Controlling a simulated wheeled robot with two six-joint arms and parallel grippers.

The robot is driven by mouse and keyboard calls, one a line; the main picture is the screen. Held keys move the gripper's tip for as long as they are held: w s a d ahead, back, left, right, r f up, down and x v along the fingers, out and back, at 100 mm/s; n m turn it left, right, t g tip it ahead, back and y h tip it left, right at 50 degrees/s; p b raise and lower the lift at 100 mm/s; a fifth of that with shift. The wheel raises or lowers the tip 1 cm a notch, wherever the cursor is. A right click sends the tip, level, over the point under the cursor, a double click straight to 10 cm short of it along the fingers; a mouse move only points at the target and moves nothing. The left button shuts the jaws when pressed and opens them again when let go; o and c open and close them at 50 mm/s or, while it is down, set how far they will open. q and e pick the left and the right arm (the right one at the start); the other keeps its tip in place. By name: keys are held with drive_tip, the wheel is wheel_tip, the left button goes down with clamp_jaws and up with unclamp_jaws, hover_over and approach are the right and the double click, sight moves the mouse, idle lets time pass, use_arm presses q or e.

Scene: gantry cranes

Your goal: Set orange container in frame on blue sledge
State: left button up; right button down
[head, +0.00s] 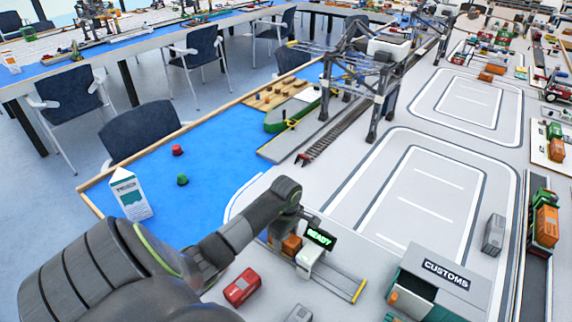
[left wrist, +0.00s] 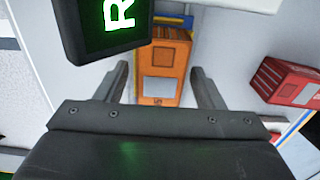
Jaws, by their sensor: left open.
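An orange container (left wrist: 162,71) lies between the fingers of my left gripper (left wrist: 160,70) in the left wrist view. The fingers are open, with a gap to the container on both sides. Part of the container (head: 291,245) also shows in the head view, beside the white READY stand. Blue edges of what looks like the blue sledge (left wrist: 174,20) show at the container's ends. The container hides most of it, so I cannot tell how it sits in the frame. My right gripper is not in view.
The READY display (left wrist: 108,22) stands close to my left fingers; it also shows in the head view (head: 321,237). A red container (left wrist: 290,82) lies to the right. A rail with a yellow end (head: 358,290) and the customs building (head: 440,280) are nearby.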

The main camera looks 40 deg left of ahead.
use_arm(q)
drive_tip(key=shift+r+b, duration=0.3)
drive_tip(key=shift+r, duration=0.2)
wheel_tip(320, 180, up, 8)
drive_tip(key=shift+r+b, duration=0.15)
drive_tip(key=shift+b, duration=0.9)
wheel_tip(320, 180, up, 3)
drive_tip(key=shift+f+p, duration=0.1)
drive_tip(key=shift+p, duration=0.6)
